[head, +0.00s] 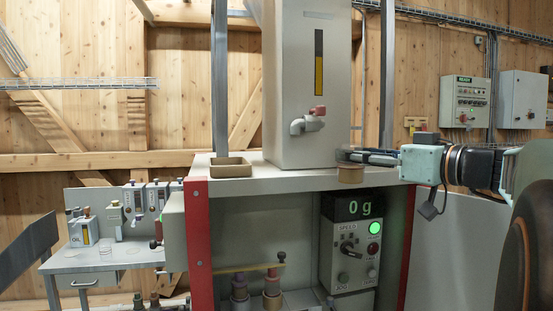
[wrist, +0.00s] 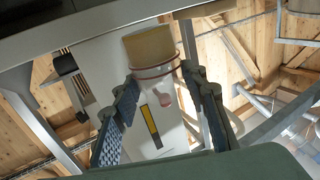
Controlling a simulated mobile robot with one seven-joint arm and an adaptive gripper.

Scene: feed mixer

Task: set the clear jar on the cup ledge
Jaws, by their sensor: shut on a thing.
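My gripper (head: 345,156) reaches in from the right, level with the front edge of the grey cabinet top. It is shut on the clear jar, whose tan lower part (head: 351,173) shows just below the fingers. In the wrist view, the gripper (wrist: 164,95) has a finger on each side of the jar. There the jar's tan end (wrist: 148,46) points toward the top of the picture, with reddish rings beside it. Its clear walls are hard to make out. I cannot tell whether the jar touches the cabinet top, or which surface is the cup ledge.
A tall grey hopper (head: 300,100) with a red-handled spout (head: 307,121) stands just left of my gripper. A shallow tan tray (head: 230,167) sits at the left of the cabinet top (head: 270,184). A control panel (head: 355,242) is below, between red posts.

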